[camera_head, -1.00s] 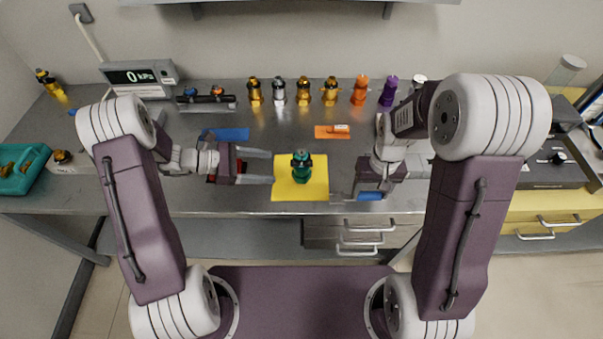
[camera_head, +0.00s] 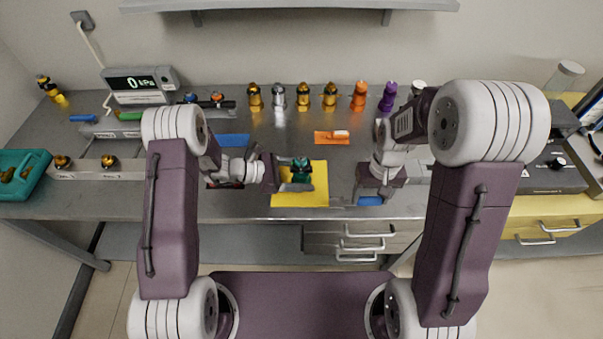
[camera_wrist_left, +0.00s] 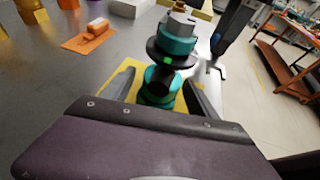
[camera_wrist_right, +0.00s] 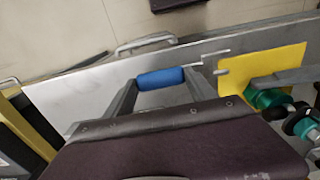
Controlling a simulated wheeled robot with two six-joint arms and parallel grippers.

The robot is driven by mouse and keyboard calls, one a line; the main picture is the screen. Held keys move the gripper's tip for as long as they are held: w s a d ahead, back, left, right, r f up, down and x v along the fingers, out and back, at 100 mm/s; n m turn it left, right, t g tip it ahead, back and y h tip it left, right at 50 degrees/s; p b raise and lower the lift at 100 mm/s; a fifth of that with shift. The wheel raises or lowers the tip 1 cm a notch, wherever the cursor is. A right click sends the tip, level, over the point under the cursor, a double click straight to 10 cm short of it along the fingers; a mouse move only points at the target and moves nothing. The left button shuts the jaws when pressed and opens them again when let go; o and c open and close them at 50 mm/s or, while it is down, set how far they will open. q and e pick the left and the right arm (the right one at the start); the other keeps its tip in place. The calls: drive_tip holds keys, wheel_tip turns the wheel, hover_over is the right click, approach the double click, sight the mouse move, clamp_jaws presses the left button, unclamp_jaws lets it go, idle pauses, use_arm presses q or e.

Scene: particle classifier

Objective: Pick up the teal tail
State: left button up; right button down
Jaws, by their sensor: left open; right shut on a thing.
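The teal tail (camera_head: 301,171), a teal and black fitting, stands on a yellow mat (camera_head: 290,200). In the left wrist view the teal tail (camera_wrist_left: 178,45) shows a dark collar and a grey top, upright between my fingers. My left gripper (camera_head: 300,174) is open, with one finger on each side of it; I cannot tell whether they touch. My right gripper (camera_head: 368,192) is shut on a blue-handled hooked tool (camera_wrist_right: 160,79), to the right of the mat. The teal tail (camera_wrist_right: 265,98) also shows at the right of the right wrist view.
An orange mat (camera_head: 330,138) with a small part lies behind the yellow mat. Several gold, silver, orange and purple fittings (camera_head: 303,97) stand along the back. A pressure display (camera_head: 140,80) and a teal tray (camera_head: 30,180) are at left. The table's front edge is close.

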sight(302, 157)
use_arm(q)
clamp_jaws()
idle(0.3)
wheel_tip(302, 157, up, 10)
drive_tip(key=shift+r+p, duration=0.1)
drive_tip(key=shift+p, duration=0.35)
use_arm(e)
drive_tip(key=shift+r, duration=0.45)
drive_tip(key=shift+f, duration=0.1)
